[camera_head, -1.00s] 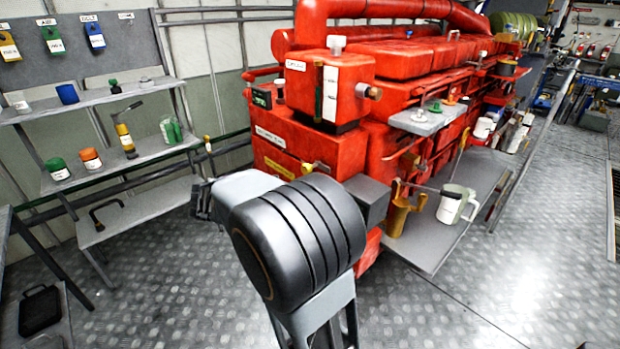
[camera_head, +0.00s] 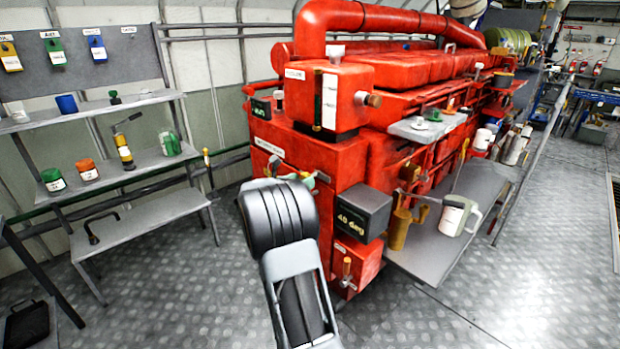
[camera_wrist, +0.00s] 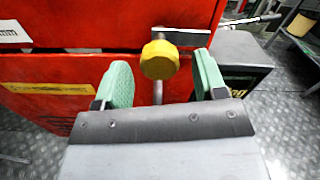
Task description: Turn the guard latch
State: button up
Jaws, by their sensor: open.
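In the wrist view my gripper (camera_wrist: 163,78) is open, with one green finger pad on each side of the knob and visible gaps between. Whether the pads have reached the knob's depth I cannot tell. In the head view my gripper (camera_head: 297,181) is at the front face of the engine (camera_head: 335,160), partly hidden behind my wrist, and the latch is mostly covered.
A dark box marked "40 deg" (camera_head: 361,212) is close right of my gripper. A grey shelf (camera_head: 450,235) with a brass jug (camera_head: 402,224) and a white jug (camera_head: 455,216) is further right. A rack (camera_head: 150,160) with bottles is at the left. Floor in front is clear.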

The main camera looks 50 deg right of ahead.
jog(key=shift+s+d, duration=0.15)
jog(key=shift+d, duration=1.9)
jog(key=shift+c, duration=0.2)
jog(key=c, duration=0.9)
